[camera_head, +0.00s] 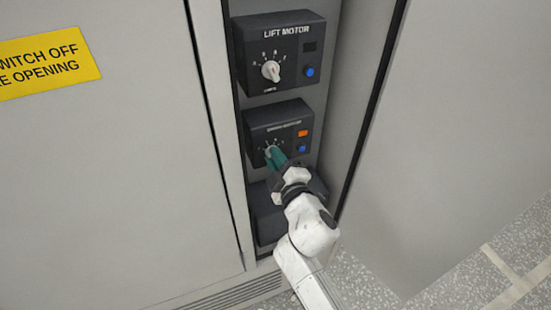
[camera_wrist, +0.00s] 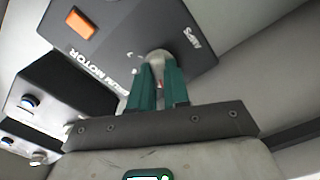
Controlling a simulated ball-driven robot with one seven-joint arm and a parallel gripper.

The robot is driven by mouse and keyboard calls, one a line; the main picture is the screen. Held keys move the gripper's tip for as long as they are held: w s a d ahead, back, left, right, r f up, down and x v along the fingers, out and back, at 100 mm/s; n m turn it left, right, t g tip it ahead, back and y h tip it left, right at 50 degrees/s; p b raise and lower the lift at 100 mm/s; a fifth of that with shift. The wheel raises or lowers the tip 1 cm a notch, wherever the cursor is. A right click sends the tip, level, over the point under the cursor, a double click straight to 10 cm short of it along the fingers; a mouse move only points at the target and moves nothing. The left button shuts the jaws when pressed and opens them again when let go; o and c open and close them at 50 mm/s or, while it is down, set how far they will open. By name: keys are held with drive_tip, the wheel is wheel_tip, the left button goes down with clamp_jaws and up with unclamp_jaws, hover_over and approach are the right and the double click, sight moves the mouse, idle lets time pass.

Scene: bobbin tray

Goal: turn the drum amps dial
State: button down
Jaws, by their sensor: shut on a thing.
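The drum amps dial (camera_wrist: 157,56) is a pale round knob on a dark box marked DRUM MOTOR (camera_wrist: 190,25) in the wrist view, with AMPS lettered beside it. A small red mark shows on the knob between the fingers. My gripper (camera_wrist: 158,78) has two teal fingers, one on each side of the knob, shut on it. In the head view my gripper (camera_head: 273,153) reaches the dial at the left of the middle box (camera_head: 262,122). The fingers hide most of the dial there, and its exact setting cannot be read.
The middle box has an orange lamp (camera_head: 302,133) and a blue button (camera_head: 302,149). Above it is the LIFT MOTOR box (camera_head: 278,58) with a similar dial (camera_head: 270,70). A lower box (camera_head: 265,215) is partly behind my arm. Cabinet panels (camera_head: 110,180) flank the narrow recess.

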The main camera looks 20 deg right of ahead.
drive_tip(key=shift+f, duration=0.1)
drive_tip(key=c, duration=1.1)
unclamp_jaws()
drive_tip(key=shift+s, duration=0.1)
drive_tip(key=s, duration=1)
drive_tip(key=shift+s+b, duration=0.3)
drive_tip(key=shift+b, duration=0.05)
drive_tip(key=s+d+f+m+g+h+p, duration=0.3)
drive_tip(key=s+d+f+m+g+h, duration=0.1)
drive_tip(key=s+d+f+m+g, duration=0.6)
drive_tip(key=s+a+f+m+g+y+p, duration=0.1)
drive_tip(key=s+g+y, duration=0.1)
drive_tip(key=s, duration=0.7)
drive_tip(key=s+f+m+g+y, duration=0.1)
drive_tip(key=s+g, duration=0.4)
drive_tip(key=s, duration=0.4)
drive_tip(key=shift+a+f+m+y+p, duration=0.3)
drive_tip(key=shift+a+f+y+p, duration=0.05)
drive_tip(key=shift+a+y, duration=0.05)
